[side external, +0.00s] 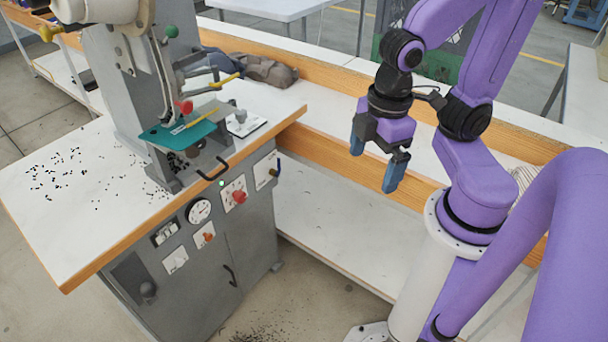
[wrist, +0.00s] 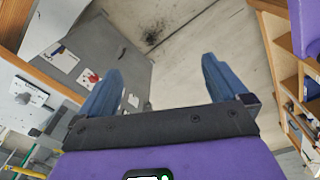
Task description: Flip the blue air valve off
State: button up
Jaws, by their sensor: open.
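A small, dark blue upright handle (side external: 279,166), which looks like the air valve, sits at the right edge of the grey press cabinet (side external: 235,255). It is too small to tell its exact setting. My gripper (side external: 375,161) hangs in the air to the right of the cabinet, well apart from the handle. Its two blue fingers are spread with nothing between them. In the wrist view my gripper (wrist: 162,70) is open and empty, with the cabinet (wrist: 112,45) beyond the left finger. I cannot make out the valve there.
The cabinet front carries a red knob (side external: 239,197), a gauge (side external: 199,211) and an orange knob (side external: 208,236). The press (side external: 120,85) stands on the white tabletop (side external: 60,215) with scattered eyelets. A wood-edged bench (side external: 335,125) runs behind my gripper. Air between gripper and cabinet is clear.

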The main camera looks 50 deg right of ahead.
jog(key=shift+s+d+r, duration=0.15)
jog(key=shift+s, duration=0.4)
jog(key=shift+s+d+r, duration=0.1)
jog(key=shift+s+r, duration=0.05)
jog(key=shift+s, duration=0.35)
